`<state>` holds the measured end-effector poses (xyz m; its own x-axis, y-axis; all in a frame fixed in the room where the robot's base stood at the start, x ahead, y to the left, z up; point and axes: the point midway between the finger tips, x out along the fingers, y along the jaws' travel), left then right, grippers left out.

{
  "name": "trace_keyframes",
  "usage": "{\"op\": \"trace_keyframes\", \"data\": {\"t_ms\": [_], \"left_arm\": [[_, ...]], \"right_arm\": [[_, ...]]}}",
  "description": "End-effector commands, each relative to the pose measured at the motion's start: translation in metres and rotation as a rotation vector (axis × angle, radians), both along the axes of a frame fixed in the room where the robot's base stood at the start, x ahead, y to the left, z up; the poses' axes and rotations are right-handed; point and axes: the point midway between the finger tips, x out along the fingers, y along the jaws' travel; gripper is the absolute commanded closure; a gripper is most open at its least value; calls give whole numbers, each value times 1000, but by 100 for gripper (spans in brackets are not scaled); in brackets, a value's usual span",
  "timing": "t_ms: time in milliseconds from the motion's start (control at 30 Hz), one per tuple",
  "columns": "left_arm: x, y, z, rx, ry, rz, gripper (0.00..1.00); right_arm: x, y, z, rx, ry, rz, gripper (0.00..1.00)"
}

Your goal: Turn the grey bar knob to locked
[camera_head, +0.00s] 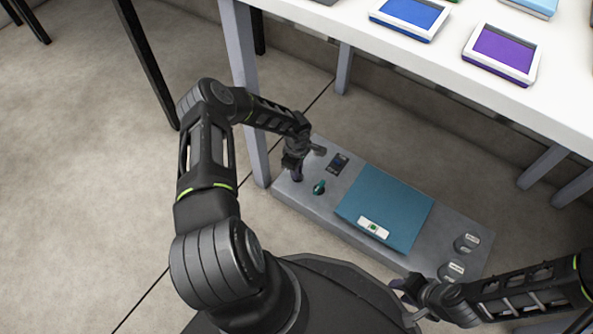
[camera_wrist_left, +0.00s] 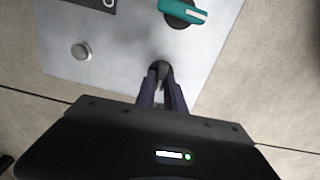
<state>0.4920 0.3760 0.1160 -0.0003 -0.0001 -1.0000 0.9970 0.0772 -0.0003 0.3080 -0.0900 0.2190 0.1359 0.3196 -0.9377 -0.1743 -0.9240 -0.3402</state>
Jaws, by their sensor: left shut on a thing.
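My left gripper (camera_head: 297,172) reaches down to the left end of a low grey panel (camera_head: 350,216). In the left wrist view, the left gripper (camera_wrist_left: 161,88) has its two dark fingers closed around a small dark knob, which I take for the grey bar knob (camera_wrist_left: 158,67). Its bar and markings are mostly hidden by the fingers, so I cannot tell its turn. In the head view the fingers hide it. My right gripper (camera_head: 412,291) is at the panel's front right, near a round labelled disc; its fingers are too small to judge.
A teal-handled knob (camera_head: 319,187) is close beside the left gripper; a round grey button (camera_wrist_left: 81,50) is also near. A dark small plate (camera_head: 338,163), a blue cover (camera_head: 390,205) and two labelled discs sit on the panel. A white table (camera_head: 440,65) with tablets stands behind.

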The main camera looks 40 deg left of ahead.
Motion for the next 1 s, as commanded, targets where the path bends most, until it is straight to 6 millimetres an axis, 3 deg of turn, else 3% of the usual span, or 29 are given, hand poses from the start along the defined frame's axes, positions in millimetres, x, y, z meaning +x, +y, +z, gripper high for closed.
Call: {"op": "trace_keyframes", "data": {"t_ms": [633, 667, 700, 900, 1000], "left_arm": [[0, 0, 0, 1, 0, -74, 100], [0, 0, 0, 1, 0, -74, 85], [0, 0, 0, 1, 0, -74, 81], [0, 0, 0, 1, 0, -72, 65], [0, 0, 0, 0, 0, -71, 65]], "right_arm": [[0, 0, 0, 0, 0, 0, 65], [0, 0, 0, 0, 0, 0, 65], [0, 0, 0, 0, 0, 0, 65], [0, 0, 0, 0, 0, 0, 65], [0, 0, 0, 0, 0, 0, 65]]}}
